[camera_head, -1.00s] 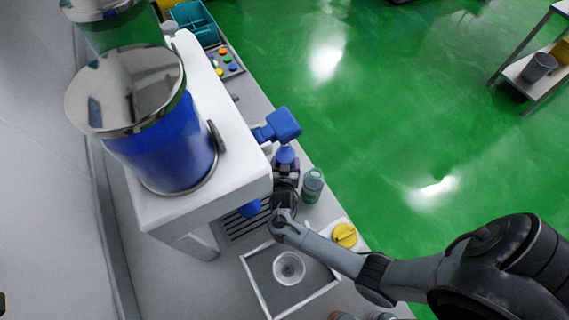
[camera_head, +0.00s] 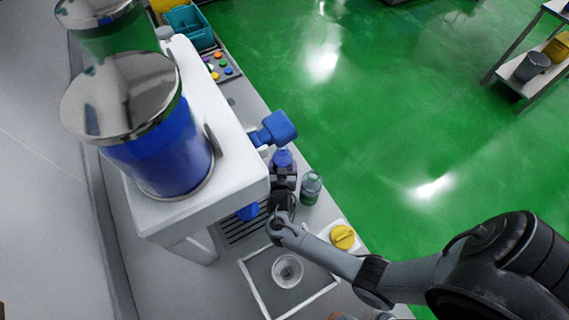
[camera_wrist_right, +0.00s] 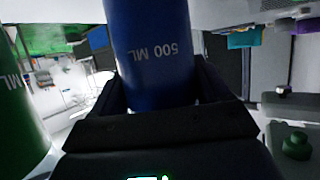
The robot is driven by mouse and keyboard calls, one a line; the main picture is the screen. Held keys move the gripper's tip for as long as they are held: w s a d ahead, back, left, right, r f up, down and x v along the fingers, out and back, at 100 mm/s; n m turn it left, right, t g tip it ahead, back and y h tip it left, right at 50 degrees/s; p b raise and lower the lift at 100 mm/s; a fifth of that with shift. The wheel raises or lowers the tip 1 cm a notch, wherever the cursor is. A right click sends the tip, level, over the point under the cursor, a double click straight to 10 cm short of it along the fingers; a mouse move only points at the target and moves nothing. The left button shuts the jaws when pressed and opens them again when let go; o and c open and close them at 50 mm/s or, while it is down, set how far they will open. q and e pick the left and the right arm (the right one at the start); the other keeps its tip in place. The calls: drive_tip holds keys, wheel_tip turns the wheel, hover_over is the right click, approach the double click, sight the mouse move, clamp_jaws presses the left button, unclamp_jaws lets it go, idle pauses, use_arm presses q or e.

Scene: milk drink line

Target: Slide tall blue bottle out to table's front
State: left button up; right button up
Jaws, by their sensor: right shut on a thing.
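The tall blue bottle (camera_head: 283,158) stands at the front of the dispenser, its top showing just beyond my right gripper (camera_head: 283,176). In the right wrist view the blue bottle (camera_wrist_right: 153,50), marked "500 ML", sits between the two fingers of my right gripper (camera_wrist_right: 160,98), which is shut on it. Its lower part is hidden by the gripper. A green bottle (camera_head: 311,188) stands close to the right of the gripper; it also shows at the left edge of the right wrist view (camera_wrist_right: 18,105). My left gripper is not in view.
The white dispenser (camera_head: 235,170) carries a large blue tank (camera_head: 165,155) and has a blue tap handle (camera_head: 274,129). A drain grate (camera_head: 240,228) lies beneath. A tray (camera_head: 262,265) holding a clear cup (camera_head: 287,270) and a yellow knob (camera_head: 343,237) are nearer. The table's edge borders the green floor.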

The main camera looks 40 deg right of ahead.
drive_tip(key=shift+a, duration=0.1)
idle(0.3)
drive_tip(key=o, duration=1.5)
drive_tip(key=shift+c, duration=0.2)
